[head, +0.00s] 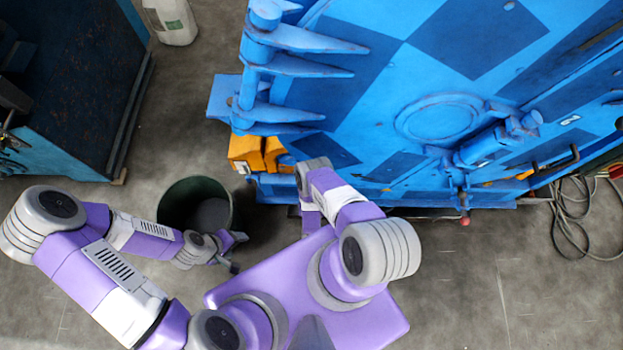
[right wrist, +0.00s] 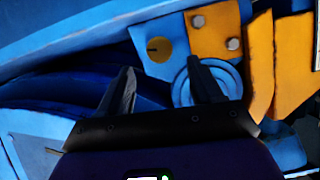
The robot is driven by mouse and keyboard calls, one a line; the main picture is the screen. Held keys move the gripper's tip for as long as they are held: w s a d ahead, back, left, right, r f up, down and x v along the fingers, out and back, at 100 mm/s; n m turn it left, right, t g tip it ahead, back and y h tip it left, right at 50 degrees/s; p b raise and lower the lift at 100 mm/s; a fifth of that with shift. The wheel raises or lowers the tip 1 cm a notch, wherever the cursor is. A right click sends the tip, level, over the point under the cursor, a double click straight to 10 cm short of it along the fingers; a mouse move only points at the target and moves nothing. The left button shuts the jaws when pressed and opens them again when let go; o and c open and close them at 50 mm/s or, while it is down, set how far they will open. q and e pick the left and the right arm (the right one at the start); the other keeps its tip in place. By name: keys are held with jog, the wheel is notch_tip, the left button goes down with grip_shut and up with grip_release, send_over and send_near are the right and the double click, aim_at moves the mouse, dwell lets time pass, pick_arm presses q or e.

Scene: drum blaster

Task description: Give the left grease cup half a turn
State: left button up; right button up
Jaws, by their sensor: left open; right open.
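The big blue blast machine (head: 400,60) fills the upper right of the head view. No grease cup can be told for certain. In the right wrist view a round brass-coloured disc (right wrist: 158,48) with a dark mark sits on the blue machine, and a blue round ring-shaped part (right wrist: 207,80) lies to its right. My right gripper (right wrist: 160,68) is open, its fingers in front of these parts; the right finger overlaps the blue ring. Whether it touches is unclear. In the head view the right gripper is hidden. My left gripper (head: 238,252) is open and empty, low beside the dark green bin.
The dark green bin (head: 172,208) stands on the floor between my left arm and the machine. Orange blocks (head: 246,153) are at the machine's lower left corner and show in the right wrist view (right wrist: 262,65). Cables (head: 568,215) lie at right. Floor at lower right is clear.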

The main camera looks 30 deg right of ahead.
jog(key=shift+f, duration=0.1)
jog(key=w+d+m+b, duration=0.1)
jog(key=w, duration=0.1)
jog(key=w+d+f+m+y+b, duration=0.1)
jog(key=w+d+f+m+t+b, duration=0.1)
jog(key=w, duration=0.1)
jog(key=shift+w+d+f, duration=0.25)
jog(key=shift+w+d, duration=0.05)
jog(key=shift+w+d+f, duration=0.1)
jog(key=shift+w+d, duration=0.1)
jog(key=shift+w, duration=0.35)
pick_arm(q)
notch_tip(320, 180, down, 3)
jog(key=shift+f, duration=0.1)
pick_arm(e)
jog(key=c, duration=1)
